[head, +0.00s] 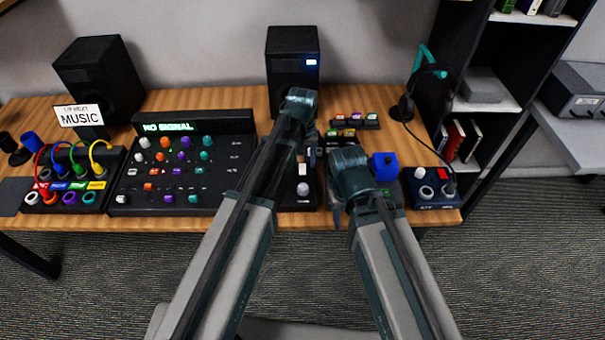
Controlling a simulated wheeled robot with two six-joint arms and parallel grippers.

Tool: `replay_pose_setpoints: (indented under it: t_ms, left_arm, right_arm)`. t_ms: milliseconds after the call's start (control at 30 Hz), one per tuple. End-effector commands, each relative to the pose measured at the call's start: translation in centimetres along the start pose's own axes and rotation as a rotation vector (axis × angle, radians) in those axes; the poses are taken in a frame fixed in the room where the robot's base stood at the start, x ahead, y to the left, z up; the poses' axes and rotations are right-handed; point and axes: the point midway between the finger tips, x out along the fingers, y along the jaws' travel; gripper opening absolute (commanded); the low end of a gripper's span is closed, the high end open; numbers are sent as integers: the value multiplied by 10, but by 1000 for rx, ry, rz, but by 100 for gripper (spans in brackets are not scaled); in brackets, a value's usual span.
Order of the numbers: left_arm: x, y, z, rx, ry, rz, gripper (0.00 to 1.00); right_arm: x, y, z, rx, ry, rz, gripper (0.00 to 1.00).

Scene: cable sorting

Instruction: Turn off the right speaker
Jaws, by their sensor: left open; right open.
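The right speaker (288,52) is a black box standing at the back middle of the wooden table. A small blue light (311,62) is lit on its front, at the upper right. My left gripper (310,155) is low in front of this speaker, and its wrist covers the speaker's lower front. My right gripper (336,212) is further right and nearer the table's front edge, apart from the speaker. Both are open; their fingers are small and partly hidden by my arms, and I see nothing held. The left speaker (97,75) stands at the back left.
A mixer (128,182) with a "NO SIGNAL" display fills the left middle. A patch box (60,208) with coloured cables and a "MUSIC" sign (80,115) are further left. Small button boxes (355,122), a blue knob (384,166) and a dark blue box (433,197) lie right.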

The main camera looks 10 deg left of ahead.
Motion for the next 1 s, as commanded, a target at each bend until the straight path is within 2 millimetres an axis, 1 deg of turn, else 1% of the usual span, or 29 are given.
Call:
replay_pose_setpoints:
  t_ms: [33, 167, 500, 533, 667, 700, 767, 800, 867, 1000]
  left_arm:
    - [13, 0, 0, 0, 0, 0, 60]
    - [23, 0, 0, 0, 0, 0, 60]
    - [24, 0, 0, 0, 0, 0, 60]
    - [24, 0, 0, 0, 0, 0, 58]
    - [24, 0, 0, 0, 0, 0, 35]
    - [24, 0, 0, 0, 0, 0, 28]
    - [24, 0, 0, 0, 0, 0, 17]
    - [24, 0, 0, 0, 0, 0, 10]
    - [24, 0, 0, 0, 0, 0, 0]
    - [24, 0, 0, 0, 0, 0, 0]
  right_arm:
    - [13, -1, -1, 0, 0, 0, 50]
    - [23, -2, -1, 0, 0, 0, 50]
    - [24, -2, -1, 0, 0, 0, 50]
    - [24, -2, -1, 0, 0, 0, 50]
    - [24, -2, -1, 0, 0, 0, 50]
    - [24, -2, -1, 0, 0, 0, 50]
    - [24, -2, -1, 0, 0, 0, 50]
    - [24, -2, -1, 0, 0, 0, 50]
    - [24, -2, -1, 0, 0, 0, 50]
    - [24, -2, -1, 0, 0, 0, 50]
